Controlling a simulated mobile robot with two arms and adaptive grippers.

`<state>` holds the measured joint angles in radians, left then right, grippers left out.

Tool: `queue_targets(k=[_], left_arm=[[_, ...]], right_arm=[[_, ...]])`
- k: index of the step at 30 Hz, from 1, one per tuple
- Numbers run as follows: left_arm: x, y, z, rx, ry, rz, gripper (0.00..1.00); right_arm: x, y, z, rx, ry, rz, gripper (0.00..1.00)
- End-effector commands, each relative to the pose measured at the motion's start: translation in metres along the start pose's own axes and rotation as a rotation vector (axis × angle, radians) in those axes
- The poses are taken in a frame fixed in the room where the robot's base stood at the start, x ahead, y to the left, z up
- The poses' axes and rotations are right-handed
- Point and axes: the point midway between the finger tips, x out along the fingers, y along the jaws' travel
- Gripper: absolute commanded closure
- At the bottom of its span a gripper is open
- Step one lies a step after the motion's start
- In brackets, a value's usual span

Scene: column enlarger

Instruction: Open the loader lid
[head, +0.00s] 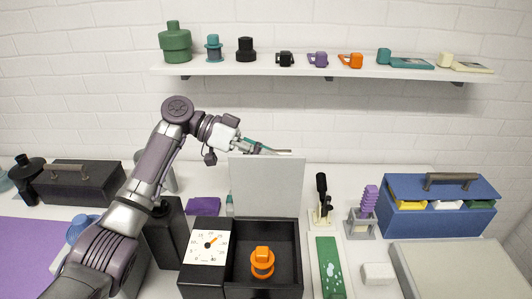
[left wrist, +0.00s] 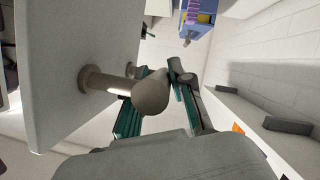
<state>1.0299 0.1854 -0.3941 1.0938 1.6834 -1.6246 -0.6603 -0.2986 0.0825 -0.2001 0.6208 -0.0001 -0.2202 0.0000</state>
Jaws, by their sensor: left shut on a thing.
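The loader lid (head: 267,188) is a pale grey panel standing about upright at the back of the black loader box (head: 292,226). The box is open at the top, and an orange part (head: 262,263) shows inside it. My left gripper (head: 270,149) is at the lid's top edge, with its arm reaching in from the left. In the left wrist view the gripper's teal-padded fingers (left wrist: 158,92) are around the lid's beige handle (left wrist: 150,97), shut on it. The lid's face (left wrist: 70,50) fills the left of that view. My right gripper is not in view.
A white dial (head: 207,247) is on the box's left side. A black block (head: 165,232) stands left of it. A green board (head: 327,268), a purple stacked part (head: 369,200) and a blue case (head: 438,208) are to the right. A shelf (head: 330,73) with several parts hangs above.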

Motion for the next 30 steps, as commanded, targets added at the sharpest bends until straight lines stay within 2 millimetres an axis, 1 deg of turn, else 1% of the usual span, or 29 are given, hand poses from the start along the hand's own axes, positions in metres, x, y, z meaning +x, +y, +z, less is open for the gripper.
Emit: queue_targets(k=[6, 7, 9, 11, 19, 22, 26, 30], left_arm=[[0.001, -0.001, 0.003, -0.003, -0.005, -0.002, 1.0], [0.001, -0.001, 0.003, -0.003, -0.005, -0.002, 0.73], [0.001, -0.001, 0.003, -0.003, -0.005, -0.002, 0.61], [0.001, -0.001, 0.002, -0.002, -0.005, -0.001, 0.53], [0.0, -0.001, 0.001, -0.001, -0.003, -0.001, 0.53], [-0.005, -0.001, 0.001, -0.001, -0.003, -0.002, 0.53], [-0.024, -0.001, 0.001, -0.002, -0.002, -0.004, 0.53], [-0.054, -0.002, 0.001, -0.003, -0.001, -0.005, 0.53]], right_arm=[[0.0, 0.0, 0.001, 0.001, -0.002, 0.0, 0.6], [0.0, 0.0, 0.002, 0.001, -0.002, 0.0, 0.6], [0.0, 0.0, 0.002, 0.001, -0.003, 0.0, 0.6], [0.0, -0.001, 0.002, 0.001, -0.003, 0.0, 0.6], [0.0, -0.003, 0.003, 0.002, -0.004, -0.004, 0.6], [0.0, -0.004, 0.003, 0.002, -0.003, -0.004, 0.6], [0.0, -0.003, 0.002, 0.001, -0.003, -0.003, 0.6], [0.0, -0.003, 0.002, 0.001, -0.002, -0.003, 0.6]])
